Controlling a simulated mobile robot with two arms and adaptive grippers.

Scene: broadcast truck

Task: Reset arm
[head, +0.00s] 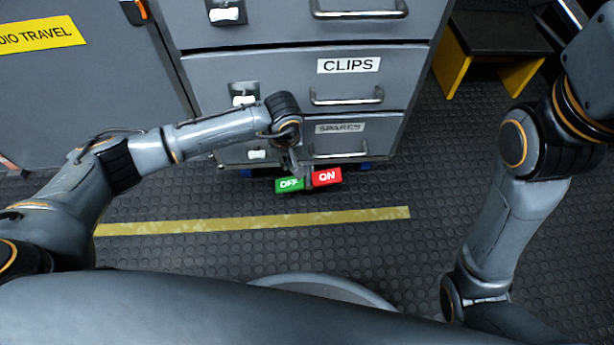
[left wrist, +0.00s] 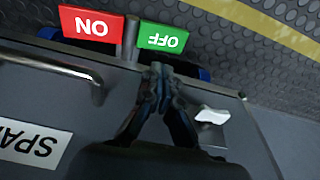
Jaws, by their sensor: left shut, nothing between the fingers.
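My left arm reaches in from the left in the head view, and its gripper (head: 294,165) points down in front of the lowest drawer, just above the green OFF pedal (head: 289,184). The red ON pedal (head: 327,177) sits right beside it at the foot of the cabinet. In the left wrist view the left gripper (left wrist: 157,72) is shut and empty, its tips at the edge of the green OFF pedal (left wrist: 163,38); I cannot tell whether they touch. The red ON pedal (left wrist: 91,27) is to its left there. My right arm is folded at the right; its gripper is out of view.
The grey drawer cabinet (head: 270,76) has drawers labelled CLIPS and SPARES, with protruding handles (head: 346,97) and white latches (head: 244,95). A yellow floor stripe (head: 250,222) crosses the dark studded floor. A black and yellow step (head: 492,47) stands at the upper right.

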